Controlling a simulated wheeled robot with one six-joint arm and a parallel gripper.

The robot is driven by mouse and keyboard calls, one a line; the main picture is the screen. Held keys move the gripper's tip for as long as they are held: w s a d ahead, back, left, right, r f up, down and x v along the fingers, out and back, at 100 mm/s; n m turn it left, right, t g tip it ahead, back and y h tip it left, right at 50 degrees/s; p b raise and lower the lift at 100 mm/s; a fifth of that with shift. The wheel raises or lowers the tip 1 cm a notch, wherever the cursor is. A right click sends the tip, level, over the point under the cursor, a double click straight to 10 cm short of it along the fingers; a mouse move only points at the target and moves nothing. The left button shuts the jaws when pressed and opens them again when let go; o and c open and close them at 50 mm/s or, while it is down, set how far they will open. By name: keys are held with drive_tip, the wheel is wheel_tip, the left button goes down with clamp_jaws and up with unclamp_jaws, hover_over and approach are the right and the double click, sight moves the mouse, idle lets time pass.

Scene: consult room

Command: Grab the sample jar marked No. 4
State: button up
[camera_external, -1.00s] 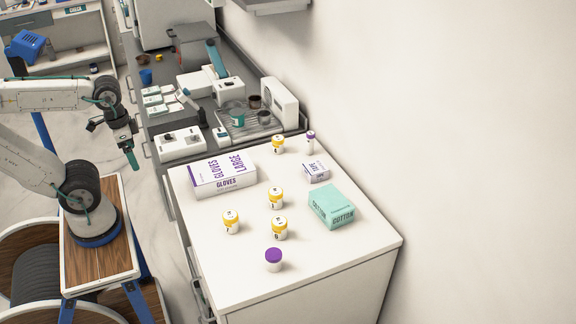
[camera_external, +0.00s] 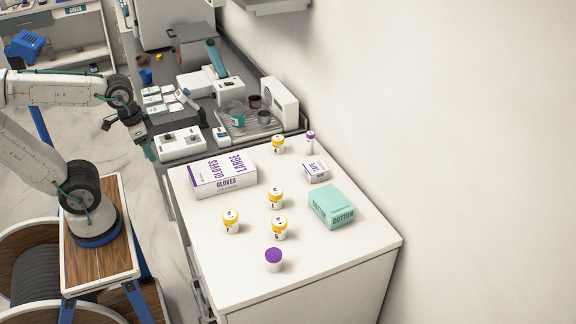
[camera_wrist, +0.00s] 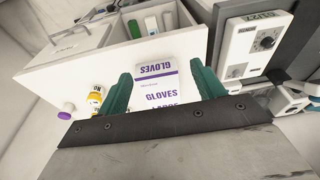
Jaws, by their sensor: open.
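Several white sample jars with yellow lids stand upright on the white cabinet top (camera_external: 300,252). One jar (camera_external: 278,144) is at the back, one jar (camera_external: 275,198) is in the middle, one jar (camera_external: 231,221) is front left and one jar (camera_external: 279,228) is front right. Their numbers are too small to read surely, so I cannot tell which is No. 4. My gripper (camera_external: 149,151) is open and empty, left of the cabinet and apart from all jars. In the wrist view its teal fingers (camera_wrist: 160,92) frame the glove box, with yellow-lidded jars (camera_wrist: 97,94) at left.
A white glove box (camera_external: 224,175) lies at the cabinet's left edge, between my gripper and the jars. A teal cotton box (camera_external: 338,206), a small tape box (camera_external: 316,172), a purple-lidded jar (camera_external: 274,260) and a purple-topped bottle (camera_external: 310,141) also stand there. A wall borders the right.

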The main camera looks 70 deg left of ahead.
drive_tip(key=w+a+f+t, duration=0.2)
drive_tip(key=w+t, duration=0.1)
drive_tip(key=w, duration=0.9)
drive_tip(key=w+a+f+t, duration=0.2)
drive_tip(key=w+f, duration=0.1)
drive_tip(key=w, duration=0.9)
drive_tip(key=t, duration=0.5)
approach(278, 142)
drive_tip(key=w+a+f, duration=0.2)
drive_tip(key=shift+w+f, duration=0.25)
drive_tip(key=shift+w, duration=0.05)
drive_tip(key=x, duration=0.8)
drive_tip(key=shift+f, duration=0.1)
drive_tip(key=c, duration=1.1)
